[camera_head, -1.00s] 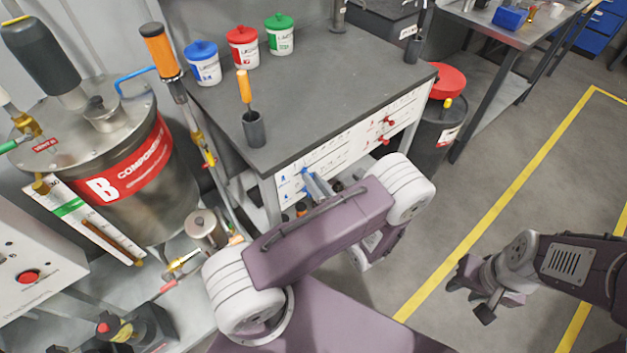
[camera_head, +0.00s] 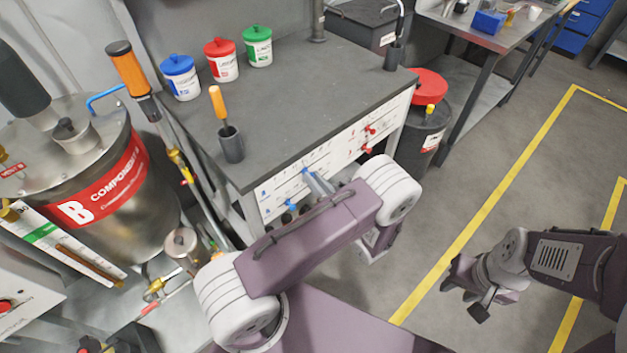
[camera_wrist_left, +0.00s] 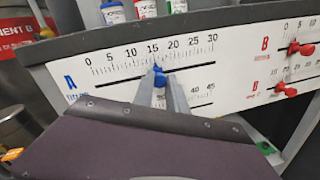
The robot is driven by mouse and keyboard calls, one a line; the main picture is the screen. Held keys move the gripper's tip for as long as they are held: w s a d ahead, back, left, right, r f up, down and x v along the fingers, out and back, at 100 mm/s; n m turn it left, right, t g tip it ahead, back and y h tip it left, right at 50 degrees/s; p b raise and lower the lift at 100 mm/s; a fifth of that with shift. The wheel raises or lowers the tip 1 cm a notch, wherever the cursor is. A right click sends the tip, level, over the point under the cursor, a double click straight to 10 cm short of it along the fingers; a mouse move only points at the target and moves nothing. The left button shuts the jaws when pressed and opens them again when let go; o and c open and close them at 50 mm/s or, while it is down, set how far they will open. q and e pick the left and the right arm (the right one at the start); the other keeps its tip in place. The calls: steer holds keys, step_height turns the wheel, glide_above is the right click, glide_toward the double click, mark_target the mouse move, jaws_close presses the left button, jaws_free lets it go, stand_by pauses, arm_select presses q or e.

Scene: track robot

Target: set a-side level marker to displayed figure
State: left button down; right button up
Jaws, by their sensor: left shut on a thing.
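The A-side level marker is a blue knob (camera_wrist_left: 158,76) on the white scale panel (camera_wrist_left: 225,85) at the front edge of the grey bench. In the left wrist view it sits on the upper scale, a little right of the 15 mark. My left gripper (camera_wrist_left: 163,88) is shut on it, its two grey fingers pointing at the panel. In the head view the knob (camera_head: 305,170) shows at the fingertips, and my left forearm covers part of the panel. My right gripper (camera_head: 464,294) hangs open and empty over the floor. I see no readable displayed figure.
Red knobs (camera_wrist_left: 293,48) sit on the B scales at the panel's right. A second blue knob (camera_head: 290,205) is below. Blue, red and green lidded tubs (camera_head: 221,60) and a cup with an orange-handled tool (camera_head: 231,146) stand on the bench. The component B tank (camera_head: 100,185) is left.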

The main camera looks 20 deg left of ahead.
arm_select(q)
steer(key=c, duration=1.3)
jaws_free()
steer(key=shift+c, duration=0.2)
steer(key=shift+d, duration=0.15)
steer(key=v, duration=0.9)
